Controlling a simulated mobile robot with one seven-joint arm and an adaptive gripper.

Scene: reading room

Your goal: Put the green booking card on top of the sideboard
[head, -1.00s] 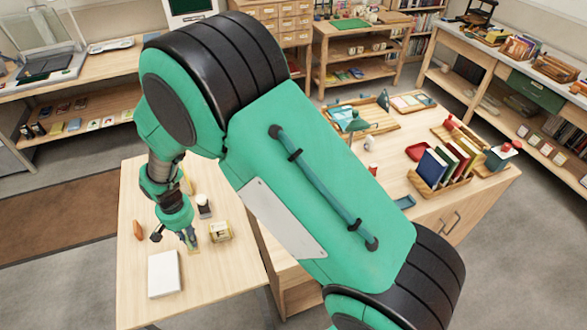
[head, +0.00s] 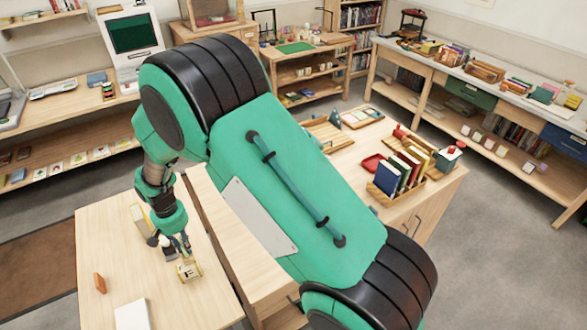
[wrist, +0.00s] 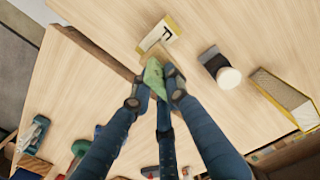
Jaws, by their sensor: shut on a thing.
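In the wrist view my gripper (wrist: 156,84) is shut on the green booking card (wrist: 153,76), which stands out between the fingertips. In the head view my gripper (head: 174,246) is over the pale wooden table (head: 112,246) at lower left, close to a small yellow-edged box (head: 188,271). The card is too small to make out there. A wooden cabinet (head: 440,205) with a handled front, right of my arm, may be the sideboard. Its top carries a book rack, trays and a red-topped item. My arm hides part of it.
The table also holds an orange block (head: 99,284), a white pad (head: 132,315) and a yellow-edged holder (head: 138,218). A dark item with a white top (wrist: 224,72) shows in the wrist view. A long bench (head: 480,85) stands at right. Grey floor is clear at lower right.

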